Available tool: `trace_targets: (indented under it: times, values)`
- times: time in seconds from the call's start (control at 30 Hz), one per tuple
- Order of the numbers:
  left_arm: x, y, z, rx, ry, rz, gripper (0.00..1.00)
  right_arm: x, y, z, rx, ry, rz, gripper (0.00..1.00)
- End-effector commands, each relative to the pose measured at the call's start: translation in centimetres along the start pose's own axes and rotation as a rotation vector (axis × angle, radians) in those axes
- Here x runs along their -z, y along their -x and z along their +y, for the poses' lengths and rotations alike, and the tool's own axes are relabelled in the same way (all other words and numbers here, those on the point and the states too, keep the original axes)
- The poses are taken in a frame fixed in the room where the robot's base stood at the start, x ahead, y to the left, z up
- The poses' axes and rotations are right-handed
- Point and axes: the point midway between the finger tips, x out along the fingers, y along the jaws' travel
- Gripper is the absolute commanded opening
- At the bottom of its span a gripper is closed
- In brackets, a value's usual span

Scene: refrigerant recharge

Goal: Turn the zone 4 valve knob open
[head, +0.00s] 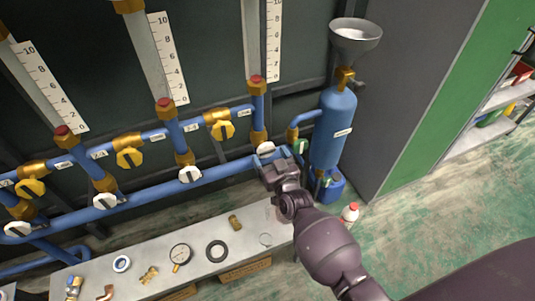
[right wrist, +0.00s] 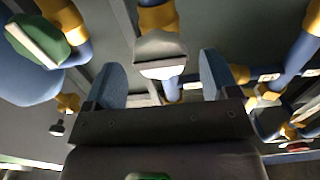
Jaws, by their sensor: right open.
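Several white valve knobs sit along the lower blue pipe; their zone labels are too small to read. The rightmost white knob (head: 266,148) is right at my right gripper (head: 273,157), which is open with blue-grey fingers. In the right wrist view, the white knob (right wrist: 160,54) with its raised bar lies ahead of the gap between the two spread fingers (right wrist: 161,76). The gripper is not closed on it, and contact cannot be told. My left gripper is not in view.
A green knob (head: 300,146) sits just right, beside the blue tank (head: 333,129) topped by a funnel (head: 355,40). Yellow knobs (head: 130,157) line the upper pipe. A bench (head: 207,283) below carries a gauge (head: 180,255) and small fittings. Open floor lies right.

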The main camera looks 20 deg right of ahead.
Motion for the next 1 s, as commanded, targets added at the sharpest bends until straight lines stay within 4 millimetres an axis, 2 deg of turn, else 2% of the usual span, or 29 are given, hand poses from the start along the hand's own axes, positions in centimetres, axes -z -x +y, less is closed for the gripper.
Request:
trace_targets:
  times: [0.07,0.1,0.4,0.57,1.0]
  values:
    - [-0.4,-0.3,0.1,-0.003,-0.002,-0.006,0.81,-0.4,-0.8,0.0,0.000,-0.001,-0.004,0.81]
    - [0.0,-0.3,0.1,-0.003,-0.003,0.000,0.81,-0.3,-0.8,0.1,-0.001,-0.001,-0.004,0.77]
    - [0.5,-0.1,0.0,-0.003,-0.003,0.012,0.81,0.1,-0.8,0.1,-0.001,0.000,0.002,0.33]
    - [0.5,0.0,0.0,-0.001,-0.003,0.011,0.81,0.4,-0.9,0.1,-0.001,0.041,0.006,0.33]
    - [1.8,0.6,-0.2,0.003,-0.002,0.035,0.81,0.5,-0.9,0.1,-0.002,0.388,0.009,0.33]
